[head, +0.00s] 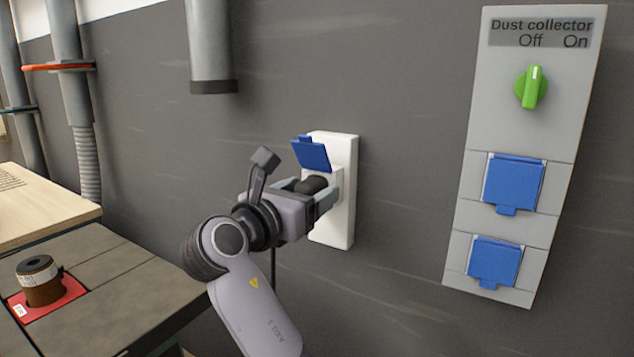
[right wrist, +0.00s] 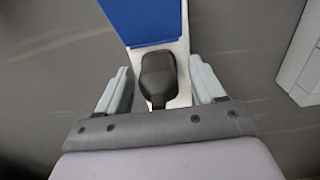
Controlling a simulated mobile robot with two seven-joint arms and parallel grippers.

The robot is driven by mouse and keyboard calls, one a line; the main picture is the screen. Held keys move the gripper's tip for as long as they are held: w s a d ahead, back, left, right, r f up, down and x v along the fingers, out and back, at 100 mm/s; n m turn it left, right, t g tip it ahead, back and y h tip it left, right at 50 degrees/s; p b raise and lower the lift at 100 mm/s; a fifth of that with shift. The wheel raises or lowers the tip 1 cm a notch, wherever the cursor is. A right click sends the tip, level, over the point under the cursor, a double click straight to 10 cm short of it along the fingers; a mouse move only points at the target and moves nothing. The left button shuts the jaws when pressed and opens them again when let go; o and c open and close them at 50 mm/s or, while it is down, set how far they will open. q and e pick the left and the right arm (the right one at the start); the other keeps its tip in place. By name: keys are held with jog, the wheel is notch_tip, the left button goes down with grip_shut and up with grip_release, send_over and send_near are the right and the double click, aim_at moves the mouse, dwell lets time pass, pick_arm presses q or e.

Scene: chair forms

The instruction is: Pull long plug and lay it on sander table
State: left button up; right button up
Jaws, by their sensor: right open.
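A black plug (head: 312,184) sits in a white wall socket (head: 341,215) whose blue flap (head: 311,154) is raised above it. My right gripper (head: 322,194) is open at the socket, with a finger on each side of the plug. In the right wrist view the plug (right wrist: 158,78) lies between the two pale fingers, with gaps on both sides. A dark cord hangs down below the gripper in the head view. The grey table (head: 120,285) at lower left may be the sander table; I cannot tell for sure. My left gripper is not in view.
A brown roll (head: 40,281) stands on a red mat (head: 60,300) on the grey table. A wooden top (head: 40,210) lies behind it. A dust collector panel (head: 522,130) with a green knob (head: 531,88) hangs at right. A grey pipe (head: 211,45) hangs above the socket.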

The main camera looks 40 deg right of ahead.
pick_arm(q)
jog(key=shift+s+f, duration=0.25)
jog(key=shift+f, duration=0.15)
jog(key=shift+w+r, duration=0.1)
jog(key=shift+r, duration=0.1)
pick_arm(e)
jog(key=shift+w, duration=0.1)
pick_arm(q)
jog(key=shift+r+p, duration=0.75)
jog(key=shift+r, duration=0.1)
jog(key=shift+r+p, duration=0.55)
jog(key=shift+p, duration=0.05)
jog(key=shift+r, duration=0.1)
pick_arm(e)
jog(key=shift+f, duration=0.1)
